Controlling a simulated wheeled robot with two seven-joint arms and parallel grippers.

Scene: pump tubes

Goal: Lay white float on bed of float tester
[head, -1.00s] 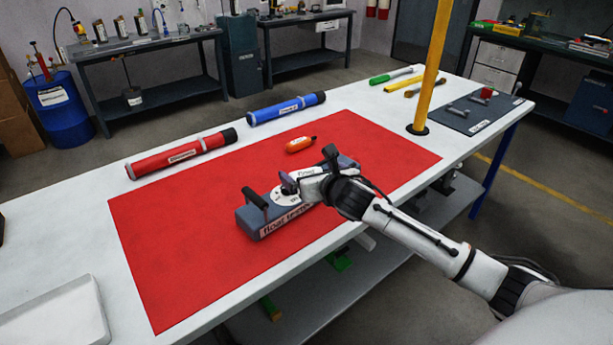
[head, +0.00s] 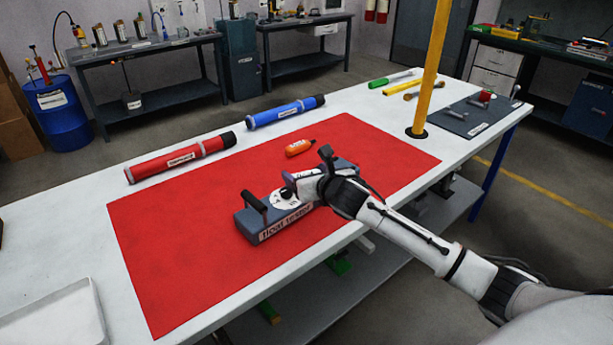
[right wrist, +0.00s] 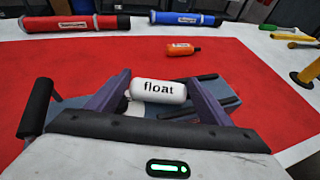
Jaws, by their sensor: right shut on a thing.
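The white float (right wrist: 158,92), a short cylinder with a black "float" label, lies level across between my right gripper's purple fingers in the right wrist view. My right gripper (head: 291,178) is shut on it, over the grey-blue float tester (head: 243,226). The tester lies on the red mat, with a black upright handle at its left end and a dial near its middle. In the right wrist view part of the tester (right wrist: 222,88) shows behind and below the float. Whether the float touches the bed is hidden. My left gripper is not in view.
An orange float (head: 300,147) lies on the red mat (head: 180,260) behind the tester. Red (head: 180,157) and blue (head: 286,111) tubes lie along the back. A yellow post (head: 432,65) stands to the right. The mat's left part is clear.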

